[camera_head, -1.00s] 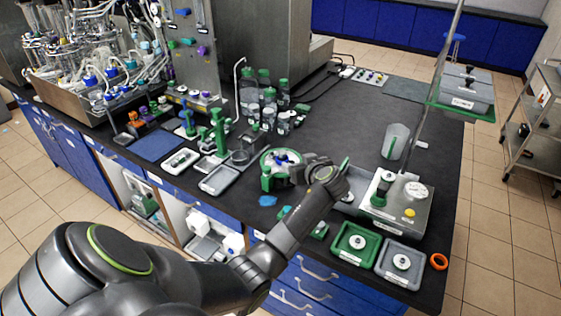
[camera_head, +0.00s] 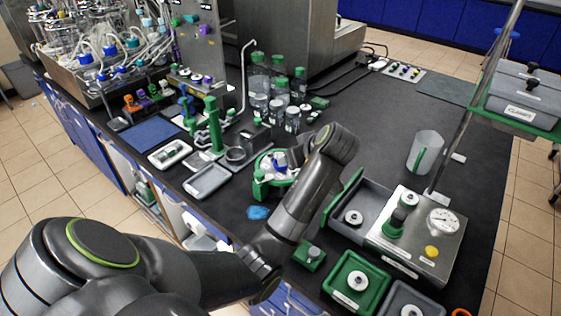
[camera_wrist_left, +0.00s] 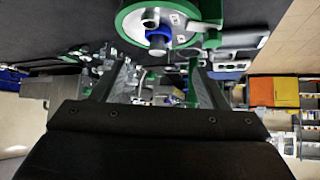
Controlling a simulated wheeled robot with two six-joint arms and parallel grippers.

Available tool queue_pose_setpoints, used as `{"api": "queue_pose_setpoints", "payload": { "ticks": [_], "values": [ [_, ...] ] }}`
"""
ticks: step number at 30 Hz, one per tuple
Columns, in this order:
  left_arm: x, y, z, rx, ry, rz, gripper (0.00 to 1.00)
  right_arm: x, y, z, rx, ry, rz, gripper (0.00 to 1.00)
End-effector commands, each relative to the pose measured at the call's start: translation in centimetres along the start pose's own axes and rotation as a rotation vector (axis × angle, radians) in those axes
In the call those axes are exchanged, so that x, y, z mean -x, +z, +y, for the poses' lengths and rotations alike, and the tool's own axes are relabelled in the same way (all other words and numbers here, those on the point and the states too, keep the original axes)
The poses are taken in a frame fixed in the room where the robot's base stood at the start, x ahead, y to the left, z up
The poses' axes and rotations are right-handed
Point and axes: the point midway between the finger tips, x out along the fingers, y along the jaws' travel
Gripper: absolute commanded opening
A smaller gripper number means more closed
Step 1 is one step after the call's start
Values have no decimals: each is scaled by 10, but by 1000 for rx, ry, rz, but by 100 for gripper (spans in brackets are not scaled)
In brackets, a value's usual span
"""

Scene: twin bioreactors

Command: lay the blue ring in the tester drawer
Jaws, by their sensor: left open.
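A blue ring-like part (camera_wrist_left: 158,40) sits around a pale hub in the round green-rimmed holder (camera_wrist_left: 128,22) in the left wrist view. In the head view the holder (camera_head: 262,188) is partly covered by my arm, with blue showing on it. My left gripper (camera_wrist_left: 157,78) is open, its two fingers apart with nothing seen between them, and the holder lies beyond the fingertips. In the head view its fingers are mostly hidden behind the wrist. The tester (camera_head: 423,247) is a metal box with a gauge. Its grey drawer (camera_head: 372,196) is open on the left, with a pale disc inside.
A green tray (camera_head: 338,283) and a grey tray (camera_head: 388,305) stand in front of the tester. Bottles (camera_head: 258,75) stand behind the holder. A flat blue piece (camera_head: 257,212) lies on the bench.

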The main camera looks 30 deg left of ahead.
Motion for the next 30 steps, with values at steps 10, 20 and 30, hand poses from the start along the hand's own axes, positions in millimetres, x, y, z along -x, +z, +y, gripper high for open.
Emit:
{"api": "queue_pose_setpoints", "payload": {
  "ticks": [10, 20, 30],
  "values": [
    [-56, 0, 0, 0, -1, 0, 67, 10, -26, 0, 4, -1, 38, 36],
    [-85, 3, -1, -2, -4, -1, 67, 23, -23, 0, 2, -3, 33, 36],
    [-112, 5, 0, 2, 1, 0, 67, 26, -17, -3, 0, -7, 23, 36]
  ]
}}
